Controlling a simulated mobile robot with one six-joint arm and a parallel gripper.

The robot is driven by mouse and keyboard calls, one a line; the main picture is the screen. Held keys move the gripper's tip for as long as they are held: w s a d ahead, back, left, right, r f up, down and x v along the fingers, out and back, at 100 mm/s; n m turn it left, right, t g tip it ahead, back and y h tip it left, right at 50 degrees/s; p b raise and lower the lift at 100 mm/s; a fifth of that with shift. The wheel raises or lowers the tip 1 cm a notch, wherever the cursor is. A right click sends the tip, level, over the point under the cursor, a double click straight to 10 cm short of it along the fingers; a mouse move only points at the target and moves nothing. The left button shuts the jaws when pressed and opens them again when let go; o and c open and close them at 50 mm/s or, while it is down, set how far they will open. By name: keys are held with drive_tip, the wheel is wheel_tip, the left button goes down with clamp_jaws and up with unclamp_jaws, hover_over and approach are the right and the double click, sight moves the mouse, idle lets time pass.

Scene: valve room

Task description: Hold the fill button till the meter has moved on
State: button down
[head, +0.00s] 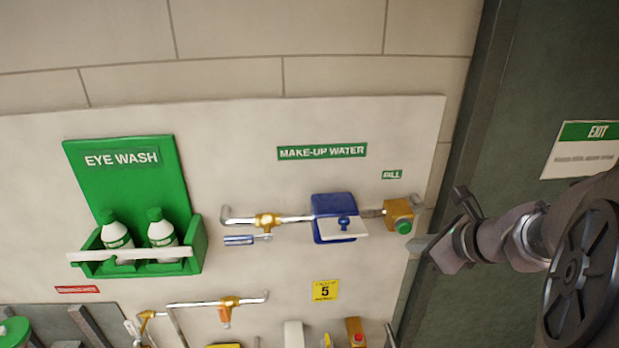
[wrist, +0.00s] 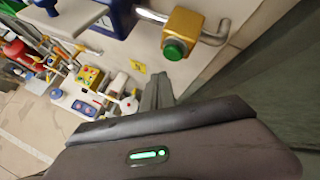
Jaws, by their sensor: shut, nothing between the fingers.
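The fill button (head: 404,227) is a green round cap on a brass block (head: 399,210), below the small green FILL label (head: 392,174). In the wrist view the green button (wrist: 175,49) faces me on its brass block (wrist: 183,30). The meter (head: 335,218) is a blue body with a pale open lid, left of the block on the same pipe; its reading cannot be made out. My gripper (head: 418,245) is shut and empty, its tip just below and right of the button. In the wrist view the fingers (wrist: 158,90) lie below the button, apart from it.
A valve with a blue lever (head: 247,239) is on the pipe left of the meter. A green eye wash holder (head: 190,245) with two bottles hangs further left. More pipework (head: 215,303) runs below. A dark green door (head: 520,90) is at right.

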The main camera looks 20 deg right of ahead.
sight(405, 228)
drive_tip(key=shift+w+d, duration=0.15)
drive_tip(key=shift+w, duration=0.6)
idle(1.5)
drive_tip(key=shift+w+d, duration=0.15)
drive_tip(key=shift+w, duration=0.25)
drive_tip(key=shift+w+d, duration=0.1)
drive_tip(key=shift+w, duration=0.4)
idle(4.8)
